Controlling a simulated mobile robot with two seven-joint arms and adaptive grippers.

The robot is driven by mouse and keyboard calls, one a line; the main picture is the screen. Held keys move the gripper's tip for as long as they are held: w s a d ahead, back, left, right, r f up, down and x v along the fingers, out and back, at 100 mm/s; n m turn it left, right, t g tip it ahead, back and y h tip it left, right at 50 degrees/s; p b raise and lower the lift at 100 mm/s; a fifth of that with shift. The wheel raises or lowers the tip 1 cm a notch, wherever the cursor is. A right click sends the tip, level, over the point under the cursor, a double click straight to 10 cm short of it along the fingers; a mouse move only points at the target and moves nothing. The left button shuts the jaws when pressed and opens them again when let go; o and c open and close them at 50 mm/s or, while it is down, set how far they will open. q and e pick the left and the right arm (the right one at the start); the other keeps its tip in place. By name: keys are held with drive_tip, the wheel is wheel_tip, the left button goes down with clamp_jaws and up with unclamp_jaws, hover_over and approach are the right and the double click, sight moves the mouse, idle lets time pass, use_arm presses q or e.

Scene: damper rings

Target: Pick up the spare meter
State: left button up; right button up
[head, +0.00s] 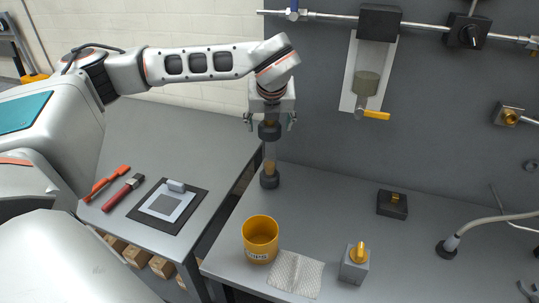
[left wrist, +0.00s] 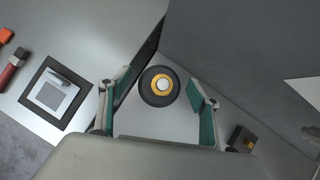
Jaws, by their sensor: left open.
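The spare meter (head: 270,160) looks like an upright clear tube with black end caps and an amber part inside. It stands on the grey bench near the back wall. My left gripper (head: 270,121) points down over its top, fingers open on either side of the upper cap. In the left wrist view the meter (left wrist: 160,86) shows end-on as a black ring with a yellow and white centre, between the two green-padded fingers (left wrist: 160,77). I see a gap on both sides, so the fingers do not grip it. My right gripper is not in view.
A black block (head: 392,204) is to the right. A side table holds a pad (head: 150,213).

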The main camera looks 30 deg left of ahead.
use_arm(q)
clamp_jaws()
drive_tip(key=shift+w, duration=0.1)
drive_tip(key=shift+r, duration=0.1)
